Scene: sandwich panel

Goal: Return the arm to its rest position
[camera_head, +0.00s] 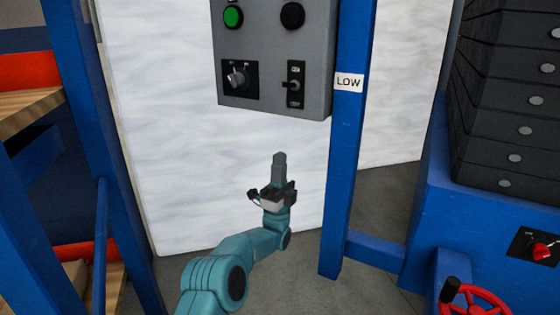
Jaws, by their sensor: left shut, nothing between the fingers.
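My left arm is teal and comes in from the lower left of the head view. Its left gripper (279,158) points up, with the fingers together and nothing between them. It is in front of a white panel (190,130), below a grey control box (275,55), and apart from the box. The box has a green button (233,17), a black button (292,15), a rotary knob (237,78) and a toggle switch (295,84). My right gripper is not in view.
A blue post (345,150) with a LOW label (349,83) stands right of the gripper. A blue rack post (100,130) is at the left. Dark stacked drawers (510,130), a red knob (541,251) and a red handwheel (475,298) are at the right. Grey floor (350,290) shows below.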

